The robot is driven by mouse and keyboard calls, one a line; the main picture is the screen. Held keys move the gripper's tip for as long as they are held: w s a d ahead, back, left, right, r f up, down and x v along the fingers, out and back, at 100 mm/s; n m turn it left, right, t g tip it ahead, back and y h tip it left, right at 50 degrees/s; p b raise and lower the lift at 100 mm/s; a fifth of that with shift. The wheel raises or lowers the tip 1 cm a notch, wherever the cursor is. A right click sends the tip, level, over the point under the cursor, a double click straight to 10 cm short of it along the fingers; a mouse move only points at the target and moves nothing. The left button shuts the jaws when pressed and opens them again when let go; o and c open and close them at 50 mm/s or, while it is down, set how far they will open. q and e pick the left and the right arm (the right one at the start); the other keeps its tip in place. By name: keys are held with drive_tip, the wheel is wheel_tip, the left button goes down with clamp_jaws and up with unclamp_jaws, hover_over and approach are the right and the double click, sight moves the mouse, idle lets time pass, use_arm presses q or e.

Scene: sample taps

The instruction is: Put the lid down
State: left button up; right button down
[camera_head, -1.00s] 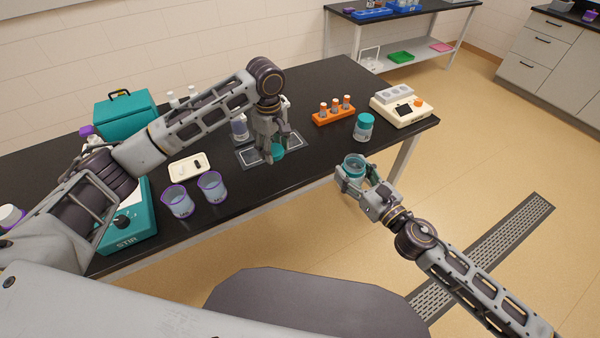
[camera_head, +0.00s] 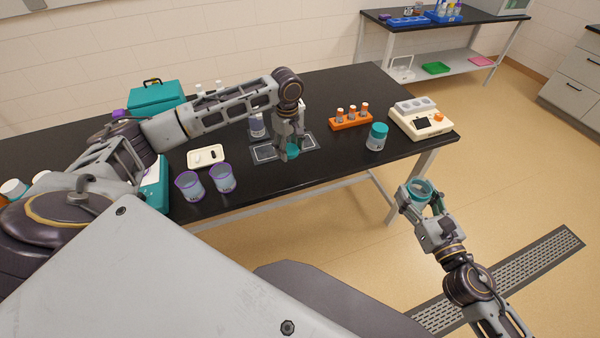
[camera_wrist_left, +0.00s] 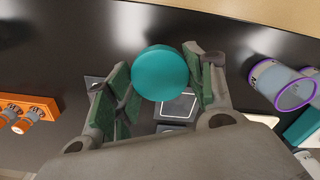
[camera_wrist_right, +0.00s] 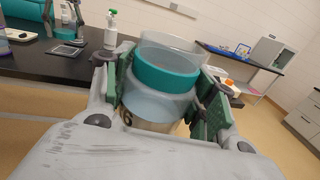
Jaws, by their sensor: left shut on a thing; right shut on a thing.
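The teal lid (camera_head: 292,152) is in my left gripper (camera_head: 287,153), low over the dark mat with pale outlined squares (camera_head: 265,153). In the left wrist view the round lid (camera_wrist_left: 160,73) sits between the two green-padded fingers (camera_wrist_left: 160,90), which are shut on it. Whether the lid touches the mat I cannot tell. My right gripper (camera_head: 423,203) is shut on an open jar with a teal neck ring (camera_head: 421,190), held off the table's front right side over the floor. The jar (camera_wrist_right: 160,95) is upright in the right wrist view, a number partly showing.
A lidded teal jar (camera_head: 377,137), an orange rack of tubes (camera_head: 351,121) and a white instrument (camera_head: 421,118) stand to the right. Two purple-rimmed beakers (camera_head: 222,178) and a white tray (camera_head: 206,156) are left of the mat. A bottle (camera_head: 257,126) stands behind it.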

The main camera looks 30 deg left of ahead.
use_arm(q)
drive_tip(key=shift+a+f, duration=0.1)
idle(0.3)
hover_over(290, 172)
drive_tip(key=shift+f, duration=3.1)
drive_tip(key=shift+f+p, duration=0.35)
drive_tip(key=shift+f, duration=1.5)
drive_tip(key=shift+f, duration=0.1)
drive_tip(key=o, duration=1.1)
wheel_tip(290, 172, up, 12)
drive_tip(key=shift+r+b, duration=0.15)
drive_tip(key=shift+b, duration=0.3)
